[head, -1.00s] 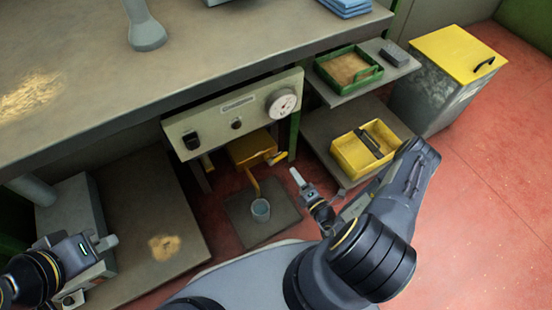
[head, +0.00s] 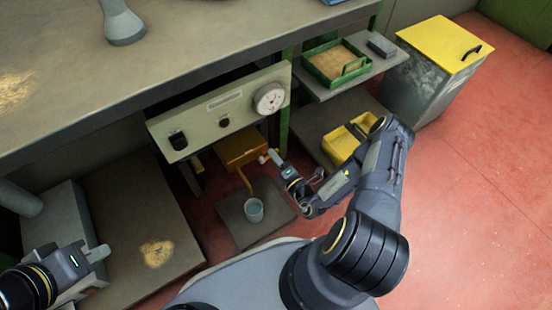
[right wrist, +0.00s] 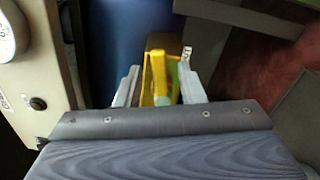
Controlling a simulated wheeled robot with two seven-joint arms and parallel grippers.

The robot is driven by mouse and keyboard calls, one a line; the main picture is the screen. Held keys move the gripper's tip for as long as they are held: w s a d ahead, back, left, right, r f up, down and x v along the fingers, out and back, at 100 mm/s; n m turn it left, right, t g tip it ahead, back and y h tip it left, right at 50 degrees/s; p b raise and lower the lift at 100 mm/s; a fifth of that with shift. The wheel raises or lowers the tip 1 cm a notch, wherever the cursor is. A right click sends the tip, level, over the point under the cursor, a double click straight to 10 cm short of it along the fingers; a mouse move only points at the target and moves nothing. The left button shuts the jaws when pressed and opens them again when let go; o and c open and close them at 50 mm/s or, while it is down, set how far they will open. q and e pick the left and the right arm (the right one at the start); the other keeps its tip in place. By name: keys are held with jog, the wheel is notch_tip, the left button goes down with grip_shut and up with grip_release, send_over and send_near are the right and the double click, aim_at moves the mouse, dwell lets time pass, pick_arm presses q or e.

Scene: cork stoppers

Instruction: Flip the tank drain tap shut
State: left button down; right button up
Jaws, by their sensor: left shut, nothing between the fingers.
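The orange-yellow tank (head: 240,148) sits under the front panel, with a yellow spout reaching down toward a cup (head: 254,211). The tap (head: 263,158) is at the tank's right side, small and partly covered by my gripper in the head view. My right gripper (head: 273,156) is at the tap. In the right wrist view its two fingers stand apart, with a yellow tap lever (right wrist: 158,75) between them and gaps beside it; I cannot tell whether either finger touches it. My left gripper (head: 99,254) is shut and empty at the lower left, far from the tap.
A control panel (head: 222,112) with a dial (head: 270,98) hangs above the tank. To the right are a green tray (head: 337,64) on a shelf, a yellow bin (head: 342,142) partly hidden by my arm, and a yellow-lidded container (head: 440,45). Red floor is clear at right.

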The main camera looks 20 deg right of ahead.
grip_shut()
jog(key=m, duration=0.1)
jog(key=f+m, duration=0.1)
jog(key=m, duration=0.1)
jog(key=shift+b, duration=0.4)
jog(key=shift+o, duration=0.5)
grip_release()
jog(key=shift+s+d, duration=0.1)
jog(key=s+d+p, duration=0.1)
jog(key=s+p, duration=0.1)
jog(key=s, duration=0.5)
jog(key=shift+s, duration=0.35)
